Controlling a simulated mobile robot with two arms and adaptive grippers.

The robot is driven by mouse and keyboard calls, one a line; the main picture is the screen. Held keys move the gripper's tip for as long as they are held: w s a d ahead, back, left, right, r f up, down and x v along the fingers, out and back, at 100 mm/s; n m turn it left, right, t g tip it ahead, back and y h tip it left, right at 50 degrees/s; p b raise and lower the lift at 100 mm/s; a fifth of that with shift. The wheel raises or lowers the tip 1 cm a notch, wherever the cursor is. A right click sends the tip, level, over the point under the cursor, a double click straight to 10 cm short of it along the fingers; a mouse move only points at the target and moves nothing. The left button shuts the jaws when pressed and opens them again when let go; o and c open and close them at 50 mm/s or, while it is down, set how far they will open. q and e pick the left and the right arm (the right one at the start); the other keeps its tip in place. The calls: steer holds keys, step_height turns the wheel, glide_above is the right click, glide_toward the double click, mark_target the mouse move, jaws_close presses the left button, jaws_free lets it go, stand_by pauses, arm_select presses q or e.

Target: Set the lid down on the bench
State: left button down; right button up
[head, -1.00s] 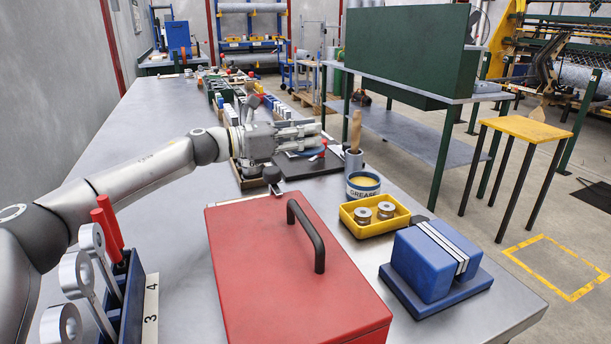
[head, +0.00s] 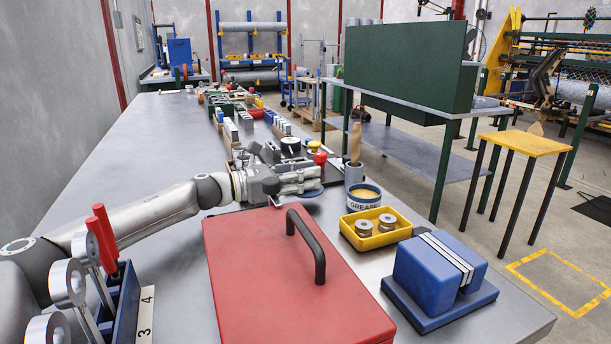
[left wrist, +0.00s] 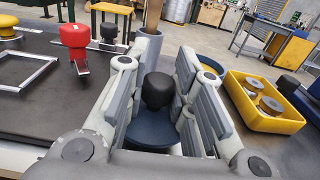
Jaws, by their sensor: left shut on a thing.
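The lid (left wrist: 153,132) is a dark blue disc with a black knob (left wrist: 158,90), seen between the fingers in the left wrist view. My left gripper (left wrist: 155,85) is shut on it by the knob. In the head view my left gripper (head: 312,180) is low over the steel bench (head: 165,140), left of the open grease tin (head: 364,196) and behind the red box. My right gripper is not in view.
The red box (head: 260,270) with a black handle is close in front of the gripper. A yellow tray (head: 388,238) with metal spools and a blue block (head: 432,278) stand to the right. A red-knobbed part (left wrist: 75,40) lies on a dark mat (left wrist: 35,110).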

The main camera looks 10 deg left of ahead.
arm_select(q)
steer(key=shift+f, duration=0.35)
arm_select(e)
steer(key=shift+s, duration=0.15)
arm_select(q)
steer(key=c, duration=1.3)
jaws_free()
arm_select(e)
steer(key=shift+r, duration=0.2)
arm_select(q)
steer(key=shift+o, duration=0.2)
steer(key=shift+r, duration=0.55)
steer(key=shift+s+a+r+p, duration=0.1)
steer(key=shift+a+r+p, duration=0.15)
steer(key=shift+p, duration=0.2)
steer(key=v, duration=1.1)
steer(key=shift+s+a+f, duration=0.15)
steer(key=shift+s, duration=0.05)
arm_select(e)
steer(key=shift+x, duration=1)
